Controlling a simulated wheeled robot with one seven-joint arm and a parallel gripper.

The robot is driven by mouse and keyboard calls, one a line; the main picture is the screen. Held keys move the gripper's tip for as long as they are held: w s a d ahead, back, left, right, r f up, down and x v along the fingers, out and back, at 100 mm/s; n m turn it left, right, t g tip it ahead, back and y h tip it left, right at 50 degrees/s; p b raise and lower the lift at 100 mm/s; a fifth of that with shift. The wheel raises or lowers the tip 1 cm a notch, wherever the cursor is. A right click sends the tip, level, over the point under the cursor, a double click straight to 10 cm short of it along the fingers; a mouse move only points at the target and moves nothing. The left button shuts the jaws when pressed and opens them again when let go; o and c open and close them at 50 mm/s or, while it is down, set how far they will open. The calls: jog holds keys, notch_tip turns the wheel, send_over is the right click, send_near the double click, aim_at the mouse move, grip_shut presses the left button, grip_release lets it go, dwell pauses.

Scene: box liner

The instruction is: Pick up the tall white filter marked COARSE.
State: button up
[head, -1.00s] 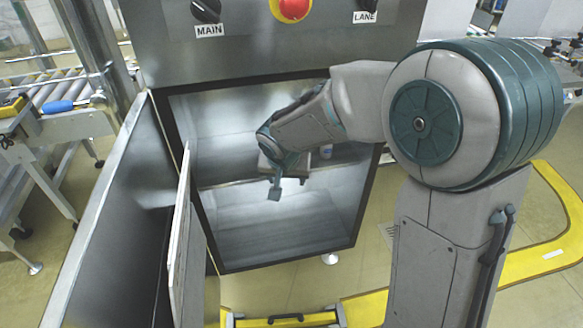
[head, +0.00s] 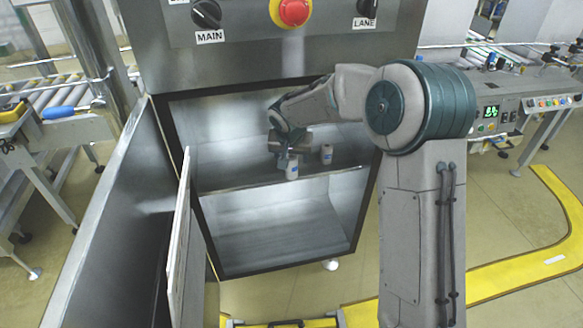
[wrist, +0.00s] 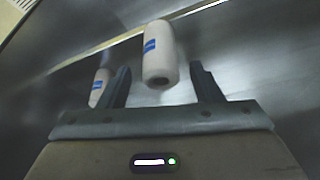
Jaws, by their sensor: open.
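Two white filters with blue labels stand on the cabinet's inner shelf; the lettering is too small to read, so I cannot tell which says COARSE. In the head view one filter (head: 292,170) is at my gripper (head: 284,161), near the shelf's front edge. The other filter (head: 327,155) stands to its right. In the wrist view one filter (wrist: 159,45) appears between the fingertips of my open gripper (wrist: 161,68), with gaps on both sides. The second filter (wrist: 98,85) is at the left, partly hidden by the left finger.
The filters are inside an open metal cabinet; the shelf edge (head: 265,184) runs across it, with an empty lower bay (head: 275,235) below. An open door (head: 115,225) and a pale panel (head: 178,240) stand on the left. The control panel with a red button (head: 293,10) is above.

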jog(key=shift+x, duration=1.45)
jog(key=c, duration=1.1)
jog(key=shift+c, duration=0.2)
jog(key=shift+r, duration=0.15)
